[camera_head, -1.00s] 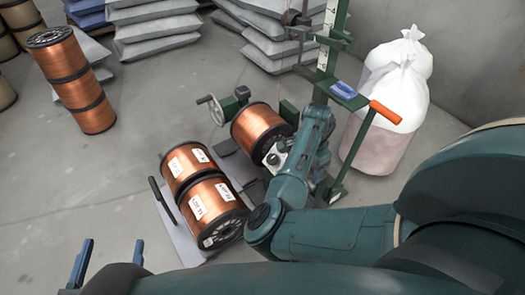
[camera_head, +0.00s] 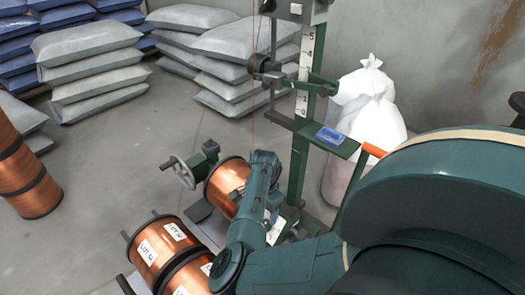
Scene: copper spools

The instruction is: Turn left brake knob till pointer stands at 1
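The green wire stand (camera_head: 299,165) rises right of centre, with a white number scale (camera_head: 306,65) on its post. A copper spool (camera_head: 226,180) sits at its foot, with a handwheel (camera_head: 175,168) to the left. My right arm comes in from the right and bends up in front of the spool and the stand's foot. A small white plate (camera_head: 277,232) shows beside the arm. I cannot make out the left brake knob or its pointer. My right gripper's fingers cannot be made out behind the arm. My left gripper is out of view.
Labelled copper spools (camera_head: 160,250) lie at the lower left of the stand. More spools (camera_head: 28,180) stand at the left edge. Grey sacks (camera_head: 225,45) are stacked behind, and a white bag (camera_head: 370,105) stands at right. An orange handle (camera_head: 374,150) sticks out near my arm. The floor at left centre is clear.

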